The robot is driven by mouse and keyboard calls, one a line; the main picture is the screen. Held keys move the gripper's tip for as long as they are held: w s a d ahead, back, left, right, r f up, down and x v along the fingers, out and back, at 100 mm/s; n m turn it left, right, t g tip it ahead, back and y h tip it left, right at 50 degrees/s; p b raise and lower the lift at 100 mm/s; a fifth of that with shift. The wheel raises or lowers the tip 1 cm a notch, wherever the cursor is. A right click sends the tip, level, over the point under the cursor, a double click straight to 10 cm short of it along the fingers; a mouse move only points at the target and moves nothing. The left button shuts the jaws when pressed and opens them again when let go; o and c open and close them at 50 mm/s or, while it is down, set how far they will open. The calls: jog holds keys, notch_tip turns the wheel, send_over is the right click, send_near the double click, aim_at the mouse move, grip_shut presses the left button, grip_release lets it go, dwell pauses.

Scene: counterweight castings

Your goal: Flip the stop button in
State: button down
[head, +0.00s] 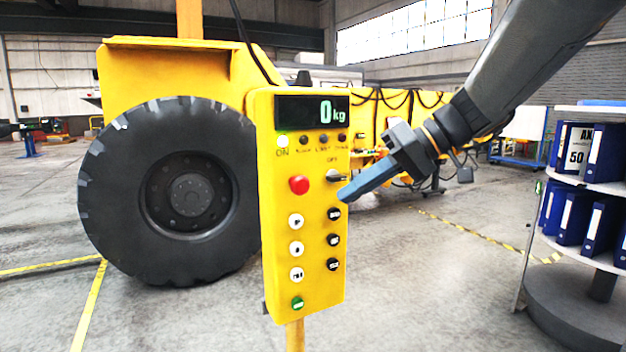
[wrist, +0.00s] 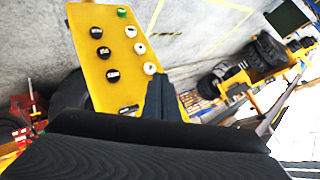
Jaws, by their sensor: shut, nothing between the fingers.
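The red stop button (head: 299,185) sits on the left half of the yellow control box (head: 308,292), below the display reading 0 kg. In the head view, my gripper (head: 343,197) is shut and empty. Its blue-grey fingers point left, with their tips by the right edge of the box, just below the black OFF switch (head: 336,176). The tips are to the right of the red button and apart from it. In the wrist view, the box (wrist: 140,60) appears tilted and upside down, and the shut fingers (wrist: 164,85) overlap its edge. The red button is hidden there.
White buttons (head: 296,248) and black buttons (head: 334,239) fill the lower box, with a green button (head: 298,303) at the bottom. A large tyre (head: 110,220) of a yellow machine stands behind left. A shelf with blue binders (head: 572,215) stands at right. Open floor lies between.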

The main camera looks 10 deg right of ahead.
aim_at(298, 184)
jog(key=s+a+r+n+h, duration=0.1)
jog(key=s+r+n+h, duration=0.2)
jog(key=r+n, duration=0.7)
jog(key=s+n+b, duration=0.1)
jog(key=n, duration=0.4)
jog(key=shift+s+r+h, duration=0.2)
jog(key=shift+h, duration=0.1)
jog(key=w+a+f+p, duration=0.5)
jog(key=w+a+f, duration=0.1)
jog(key=w+f, duration=0.1)
jog(key=shift+f, duration=0.6)
jog(key=shift+w, duration=0.15)
